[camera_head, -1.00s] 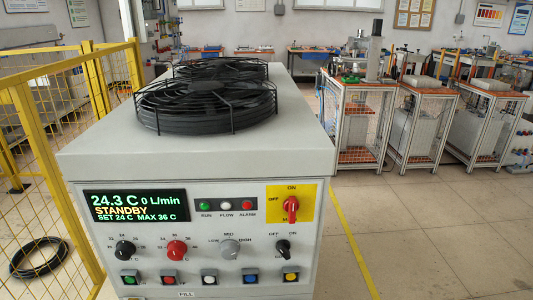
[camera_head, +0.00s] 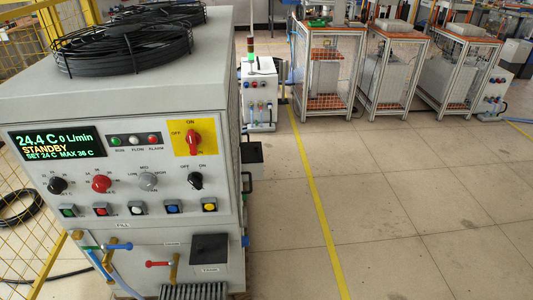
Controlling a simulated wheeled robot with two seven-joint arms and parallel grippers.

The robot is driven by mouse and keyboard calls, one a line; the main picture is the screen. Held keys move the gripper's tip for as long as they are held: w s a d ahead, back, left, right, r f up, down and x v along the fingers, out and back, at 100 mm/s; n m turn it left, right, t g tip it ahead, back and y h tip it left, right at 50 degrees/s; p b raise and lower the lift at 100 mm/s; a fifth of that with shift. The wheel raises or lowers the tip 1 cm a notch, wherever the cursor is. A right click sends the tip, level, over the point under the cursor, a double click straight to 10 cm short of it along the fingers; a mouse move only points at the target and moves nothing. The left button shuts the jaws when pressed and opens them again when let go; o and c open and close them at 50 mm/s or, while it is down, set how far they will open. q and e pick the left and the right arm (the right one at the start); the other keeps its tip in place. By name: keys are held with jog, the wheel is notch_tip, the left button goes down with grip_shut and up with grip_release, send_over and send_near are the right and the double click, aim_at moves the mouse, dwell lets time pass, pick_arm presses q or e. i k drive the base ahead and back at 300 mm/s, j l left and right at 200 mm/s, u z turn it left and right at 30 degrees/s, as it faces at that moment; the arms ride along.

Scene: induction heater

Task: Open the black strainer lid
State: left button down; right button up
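A grey chiller cabinet (camera_head: 120,180) stands at the left. Neither of my grippers is in view.
A red-handled valve (camera_head: 160,264) sits left of the black cover, and blue and green handled valves (camera_head: 100,247) with hoses are further left. A yellow fence (camera_head: 25,245) closes the left side. The tiled floor (camera_head: 400,210) at right is clear.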

aim_at(252, 152)
jog(key=i+l, duration=0.2)
jog(key=l, duration=0.2)
jog(key=i+l, duration=0.45)
jog(key=l, duration=0.3)
jog(key=i+l, duration=0.25)
jog(key=i+l+u, duration=0.1)
jog(key=l, duration=0.4)
jog(key=i+l, duration=0.5)
jog(key=l, duration=0.25)
jog(key=i+l, duration=0.2)
jog(key=l, duration=0.2)
